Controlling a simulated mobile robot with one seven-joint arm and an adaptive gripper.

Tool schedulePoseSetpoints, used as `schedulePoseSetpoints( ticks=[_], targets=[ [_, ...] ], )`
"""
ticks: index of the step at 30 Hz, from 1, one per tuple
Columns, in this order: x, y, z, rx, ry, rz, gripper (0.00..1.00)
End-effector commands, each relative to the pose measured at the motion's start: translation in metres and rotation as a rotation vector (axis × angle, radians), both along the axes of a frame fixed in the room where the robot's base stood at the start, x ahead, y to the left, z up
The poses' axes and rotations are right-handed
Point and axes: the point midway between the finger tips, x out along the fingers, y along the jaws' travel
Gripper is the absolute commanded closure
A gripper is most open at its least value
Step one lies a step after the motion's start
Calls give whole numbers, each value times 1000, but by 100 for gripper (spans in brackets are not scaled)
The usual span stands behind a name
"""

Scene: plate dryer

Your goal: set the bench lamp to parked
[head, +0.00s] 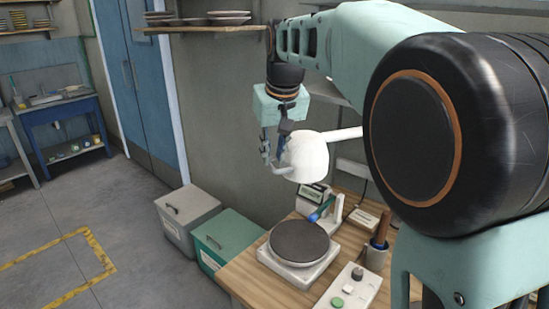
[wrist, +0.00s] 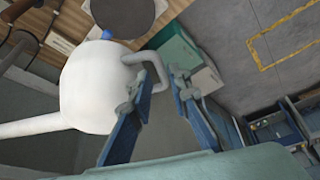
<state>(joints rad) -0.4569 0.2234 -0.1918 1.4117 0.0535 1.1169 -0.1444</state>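The bench lamp has a white rounded shade (head: 306,157) on a pale arm (head: 345,134) reaching right toward the wall. In the wrist view the shade (wrist: 92,88) fills the left, and a white loop handle (wrist: 157,62) sticks out of it toward my fingers. My gripper (head: 267,153) is at the shade's left side in the head view. In the wrist view my gripper (wrist: 162,82) has its blue fingers apart, with the outer end of the handle showing between the tips. Contact cannot be made out. The lamp's base is hidden.
Below the lamp is a wooden bench (head: 241,272) with a round dark plate on a scale-like device (head: 299,243), a control box (head: 350,290) and a tool holder (head: 376,256). Grey (head: 187,215) and green (head: 228,238) bins stand left. A plate shelf (head: 200,28) is above.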

Motion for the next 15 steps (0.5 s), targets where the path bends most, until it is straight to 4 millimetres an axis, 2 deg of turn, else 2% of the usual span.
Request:
schedulePoseSetpoints(
  ticks=[6, 15],
  targets=[
    [10, 2, -24, -1, 1, -1, 83],
    [12, 3, -29, 1, -2, -2, 83]
  ],
)
